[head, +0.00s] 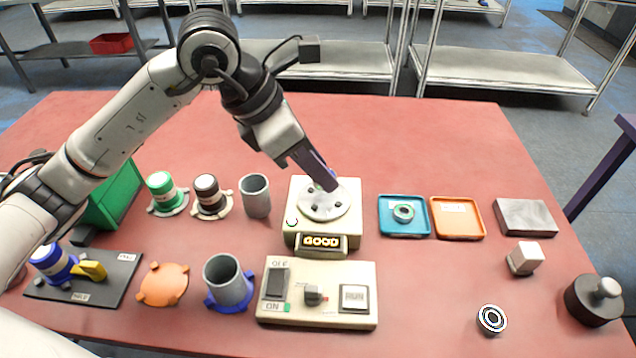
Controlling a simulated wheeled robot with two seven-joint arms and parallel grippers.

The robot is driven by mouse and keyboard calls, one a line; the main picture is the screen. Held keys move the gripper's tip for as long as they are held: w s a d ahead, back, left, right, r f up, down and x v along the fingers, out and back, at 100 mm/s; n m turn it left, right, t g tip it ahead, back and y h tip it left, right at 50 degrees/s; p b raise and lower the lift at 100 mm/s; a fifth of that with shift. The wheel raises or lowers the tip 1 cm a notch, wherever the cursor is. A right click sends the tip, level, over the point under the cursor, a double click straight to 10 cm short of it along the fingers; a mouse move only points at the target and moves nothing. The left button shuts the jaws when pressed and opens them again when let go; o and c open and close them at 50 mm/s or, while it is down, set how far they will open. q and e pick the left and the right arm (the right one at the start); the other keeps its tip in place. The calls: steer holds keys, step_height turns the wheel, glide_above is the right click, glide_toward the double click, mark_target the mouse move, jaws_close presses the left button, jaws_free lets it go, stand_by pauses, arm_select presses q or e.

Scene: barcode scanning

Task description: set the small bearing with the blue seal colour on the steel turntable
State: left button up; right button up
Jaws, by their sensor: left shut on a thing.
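My left gripper (322,178) reaches down from the upper left, over the steel turntable (321,203) on its cream base. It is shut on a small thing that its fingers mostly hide. A sliver of blue shows beside the fingers, which fits the small blue-sealed bearing, but its shape is not clear. I cannot tell whether it touches the turntable. Another bearing with a blue ring (491,319) lies on the red table at the front right. A bearing with a green ring (403,212) lies in the teal tray (387,230). My right gripper is not in view.
The base's display (321,242) reads GOOD. A control box (332,310) with switches stands in front. An orange tray (456,230), a metal slab (525,218), a pale block (525,258) and a dark knobbed weight (594,301) are right. Cups and capped containers crowd the left.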

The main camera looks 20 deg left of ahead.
arm_select(q)
steer(key=shift+f, duration=1.95)
steer(key=o, duration=1.2)
steer(key=shift+r, duration=0.1)
steer(key=v, duration=1.2)
steer(key=shift+r, duration=0.1)
